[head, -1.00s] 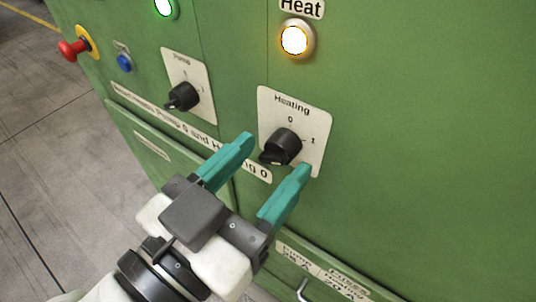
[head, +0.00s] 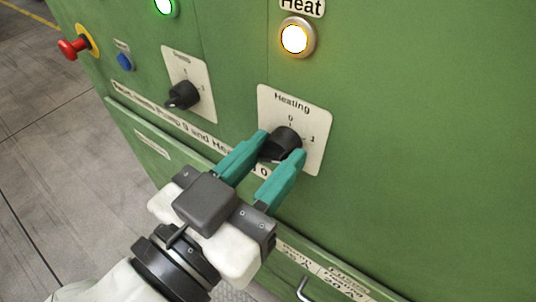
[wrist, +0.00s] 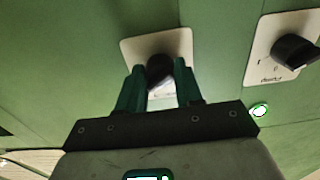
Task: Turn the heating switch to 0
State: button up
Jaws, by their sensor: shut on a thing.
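The black heating switch (head: 284,142) sits on a white plate (head: 313,112) marked "Heating", with 0 at the top and 1 at the right. My gripper (head: 280,150) has its teal fingers on either side of the knob, shut on it. The fingers hide part of the knob, so its exact pointing is hard to read. In the wrist view the heating switch (wrist: 159,68) shows dark between the two fingertips. The round Heat lamp (head: 296,38) above the plate glows white with an orange rim.
The pump switch (head: 183,95) is on its own plate to the left. A red knob on a yellow base (head: 75,48), a blue button (head: 125,62) and a lit green lamp (head: 165,7) are further left. A metal handle (head: 303,290) sticks out below. The green panel right of the heating plate is bare.

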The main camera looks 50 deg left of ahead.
jog(key=shift+p, duration=0.3)
jog(key=n+p, duration=0.2)
jog(key=n, duration=0.1)
jog(key=shift+r, duration=0.2)
jog(key=n+p, duration=0.3)
jog(key=shift+n, duration=0.3)
jog(key=n+p, duration=0.3)
jog(key=shift+f+n+p, duration=0.1)
jog(key=shift+n+p, duration=0.65)
jog(key=shift+n, duration=0.25)
jog(key=shift+f+n, duration=0.1)
jog(key=shift+n, duration=0.2)
jog(key=o, duration=1)
